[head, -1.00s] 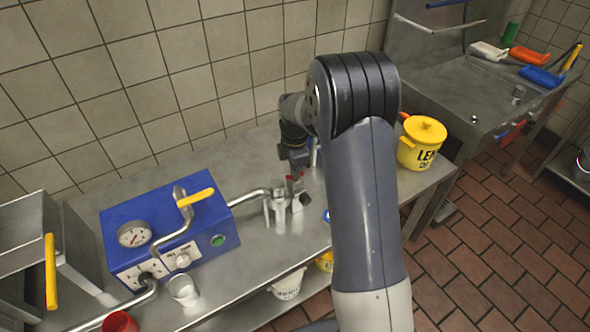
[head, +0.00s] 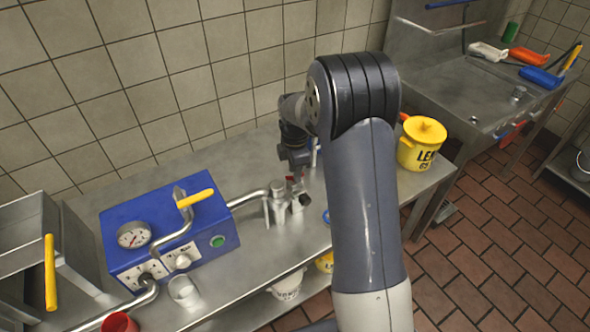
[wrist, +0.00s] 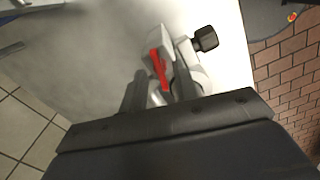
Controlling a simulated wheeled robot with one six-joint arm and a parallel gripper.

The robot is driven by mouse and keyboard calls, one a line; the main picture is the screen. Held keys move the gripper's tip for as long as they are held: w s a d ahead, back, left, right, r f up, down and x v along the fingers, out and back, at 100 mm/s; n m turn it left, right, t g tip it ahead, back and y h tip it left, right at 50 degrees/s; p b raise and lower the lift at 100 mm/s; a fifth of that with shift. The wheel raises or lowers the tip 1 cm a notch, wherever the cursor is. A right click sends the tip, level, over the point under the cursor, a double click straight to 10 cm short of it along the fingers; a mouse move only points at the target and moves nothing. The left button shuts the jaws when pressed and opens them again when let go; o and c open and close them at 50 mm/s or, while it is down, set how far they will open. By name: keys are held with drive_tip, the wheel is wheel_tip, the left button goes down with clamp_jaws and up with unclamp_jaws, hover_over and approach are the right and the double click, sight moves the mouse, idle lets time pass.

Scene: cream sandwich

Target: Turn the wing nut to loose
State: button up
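A red two-lobed piece, apparently the wing nut (wrist: 158,66), sits on a bright metal fitting in the wrist view. In the head view, the metal fitting (head: 278,208) stands at the end of the steel pipe, and my arm partly covers it. My gripper (wrist: 160,84) points down at the fitting. Its dark fingers are apart, one on each side of the lower part of the red piece. I cannot tell whether either finger touches it. A black knob (wrist: 205,39) sticks out at the fitting's right.
The blue machine (head: 168,235) with a gauge and yellow-handled lever stands left of the fitting. A yellow pot (head: 421,145) stands to the right on the steel bench (head: 258,244). A tiled wall is behind.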

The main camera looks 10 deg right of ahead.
wheel_tip(320, 180, up, 11)
drive_tip(key=b, duration=0.1)
drive_tip(key=shift+f, duration=0.15)
drive_tip(key=shift+f, duration=0.1)
wheel_tip(320, 180, down, 11)
drive_tip(key=shift+r+p, duration=0.15)
drive_tip(key=shift+p, duration=0.4)
drive_tip(key=shift+r, duration=0.1)
idle(0.4)
